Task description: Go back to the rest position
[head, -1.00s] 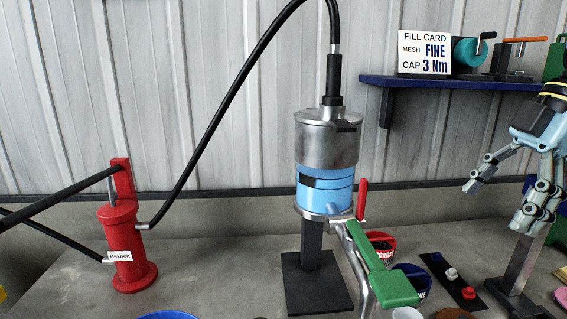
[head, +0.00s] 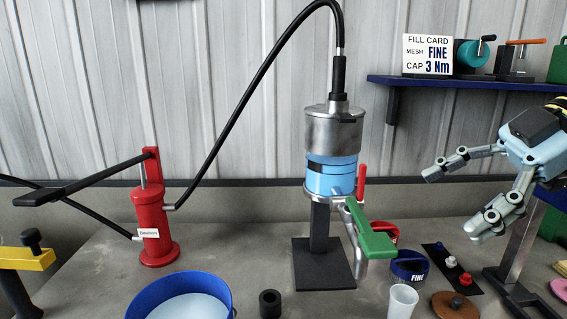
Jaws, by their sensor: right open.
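My right gripper (head: 455,200) is at the right side of the head view. Its fingers are spread apart with nothing between them, and they point left toward the column. The disperser column (head: 332,150), with a steel top and a blue lower body, stands on a dark stand in the middle. The gripper is to the right of it, apart from it. A green lever (head: 371,236) and a small red lever (head: 361,182) sit at the column's lower end. My left gripper does not show.
A red pump (head: 152,225) with a long black handle stands at left. A blue-rimmed basin (head: 227,296), a black ring (head: 270,303) and a white cup (head: 402,301) are in front. A blue shelf (head: 390,80) with a fill card (head: 427,55) runs along the wall.

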